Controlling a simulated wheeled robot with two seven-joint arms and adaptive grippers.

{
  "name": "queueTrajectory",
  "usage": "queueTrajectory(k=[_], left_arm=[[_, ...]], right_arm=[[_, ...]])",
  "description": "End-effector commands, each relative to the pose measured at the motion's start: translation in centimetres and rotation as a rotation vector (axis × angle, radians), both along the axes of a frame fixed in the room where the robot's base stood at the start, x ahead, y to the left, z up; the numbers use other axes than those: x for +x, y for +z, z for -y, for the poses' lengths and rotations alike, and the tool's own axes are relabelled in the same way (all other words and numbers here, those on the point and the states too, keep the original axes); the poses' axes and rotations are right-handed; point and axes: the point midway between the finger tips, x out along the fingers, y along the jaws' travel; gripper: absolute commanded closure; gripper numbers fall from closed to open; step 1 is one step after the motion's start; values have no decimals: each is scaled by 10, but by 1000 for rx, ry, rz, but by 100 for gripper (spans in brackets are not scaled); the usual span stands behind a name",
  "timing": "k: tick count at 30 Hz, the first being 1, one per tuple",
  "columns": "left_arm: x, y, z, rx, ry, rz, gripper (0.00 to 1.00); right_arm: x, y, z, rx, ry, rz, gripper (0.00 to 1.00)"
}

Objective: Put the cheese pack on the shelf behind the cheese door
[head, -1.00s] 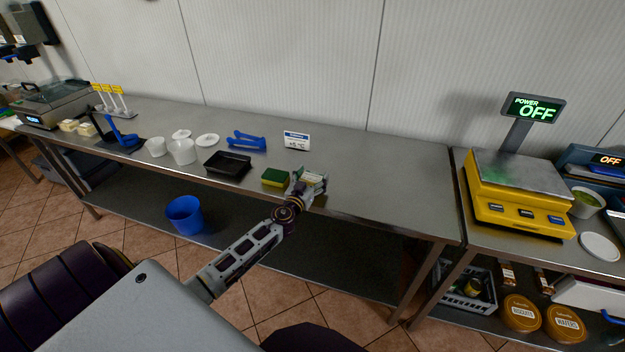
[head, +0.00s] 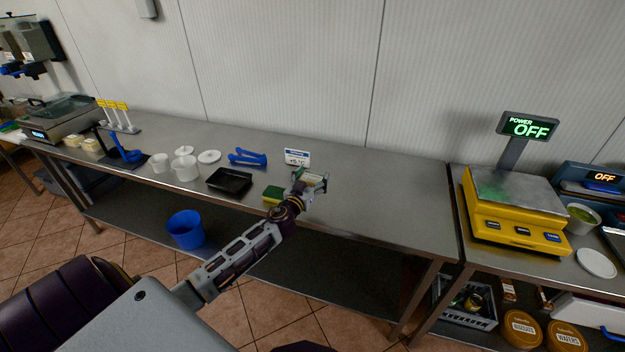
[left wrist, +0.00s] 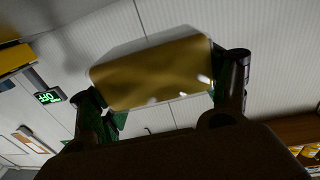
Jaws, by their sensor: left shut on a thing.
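My left gripper (head: 312,182) is over the front part of the long steel counter, right of the yellow-green sponge. It is shut on the cheese pack (left wrist: 155,75), a yellow-gold block with rounded corners that spans the gap between both fingers in the left wrist view. In the head view only a small pale part of the pack shows, mostly hidden by the fingers. The left gripper's fingers also show in the left wrist view (left wrist: 165,90). The cheese door and the shelf behind it do not show clearly in either view. My right gripper is not in view.
On the counter (head: 385,205) stand a sponge (head: 273,194), a black tray (head: 229,181), blue tongs (head: 247,158), white tubs (head: 185,168) and a temperature sign (head: 297,158). A yellow scale (head: 515,210) stands on the right table. The counter's right part is clear.

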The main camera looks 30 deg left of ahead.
Motion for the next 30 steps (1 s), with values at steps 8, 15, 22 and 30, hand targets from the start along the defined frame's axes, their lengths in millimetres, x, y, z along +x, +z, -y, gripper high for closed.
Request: queueTrajectory(k=[8, 15, 22, 30], left_arm=[[0, 1, 0, 1, 0, 2, 54], [0, 1, 0, 1, 0, 2, 54], [0, 1, 0, 1, -2, 2, 54], [1, 16, 12, 4, -38, 4, 54]], right_arm=[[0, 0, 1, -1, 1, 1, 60], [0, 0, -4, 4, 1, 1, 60], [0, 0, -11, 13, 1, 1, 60], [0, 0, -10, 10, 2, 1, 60]])
